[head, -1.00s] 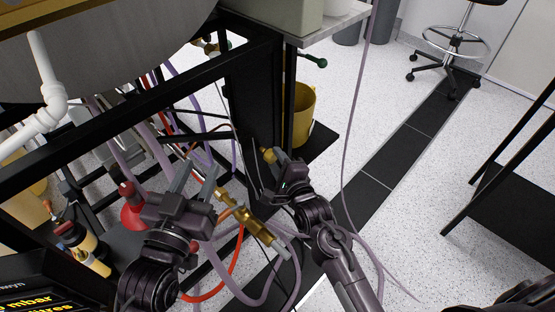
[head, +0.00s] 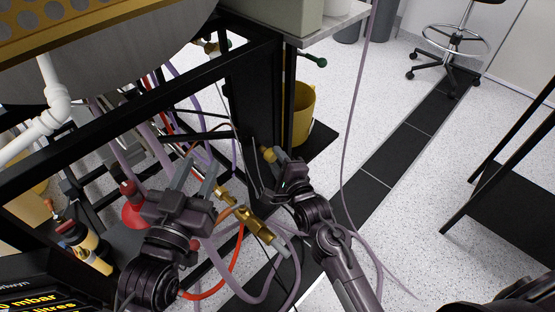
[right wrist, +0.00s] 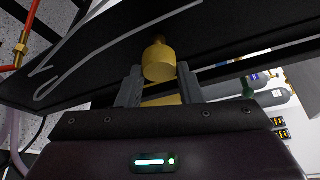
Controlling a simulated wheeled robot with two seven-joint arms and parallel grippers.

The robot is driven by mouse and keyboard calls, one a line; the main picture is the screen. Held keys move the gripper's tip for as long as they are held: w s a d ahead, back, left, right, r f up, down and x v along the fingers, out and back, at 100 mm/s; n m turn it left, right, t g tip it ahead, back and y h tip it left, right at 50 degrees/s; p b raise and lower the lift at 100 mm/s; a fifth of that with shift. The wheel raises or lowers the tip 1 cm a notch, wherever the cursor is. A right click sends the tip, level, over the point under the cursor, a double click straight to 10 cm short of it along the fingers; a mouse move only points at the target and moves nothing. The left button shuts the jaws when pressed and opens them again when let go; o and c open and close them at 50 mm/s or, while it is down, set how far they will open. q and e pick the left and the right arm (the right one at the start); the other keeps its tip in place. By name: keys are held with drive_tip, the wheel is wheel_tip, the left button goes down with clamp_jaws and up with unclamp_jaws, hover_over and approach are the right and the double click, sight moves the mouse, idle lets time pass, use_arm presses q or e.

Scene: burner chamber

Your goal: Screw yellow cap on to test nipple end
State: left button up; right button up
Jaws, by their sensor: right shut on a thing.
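A yellow cap (head: 268,154) is at the tip of my right gripper (head: 274,159). The right wrist view shows the cap (right wrist: 158,62) between the two fingers of the right gripper (right wrist: 158,82), which is shut on it. My left gripper (head: 193,176) has its fingers apart and nothing visible between them. A brass fitting assembly (head: 250,223) lies slanted just right of the left gripper, with its upper end near the left fingers. I cannot tell for sure which brass end is the test nipple.
A black frame (head: 250,110) stands behind both grippers. Purple hoses and an orange hose (head: 235,265) loop below the brass assembly. A yellow bucket (head: 302,115) stands behind the frame post. A bottle-like item (head: 85,247) is at the left.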

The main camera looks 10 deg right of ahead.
drive_tip(key=shift+w+a, duration=0.15)
drive_tip(key=shift+w, duration=0.05)
drive_tip(key=shift+w+a, duration=0.5)
drive_tip(key=shift+w, duration=0.25)
drive_tip(key=shift+o, duration=1.1)
drive_tip(key=c, duration=0.5)
drive_tip(key=o, duration=0.6)
clamp_jaws()
drive_tip(key=shift+w+a, duration=0.2)
drive_tip(key=shift+w, duration=0.1)
drive_tip(key=shift+r, duration=0.1)
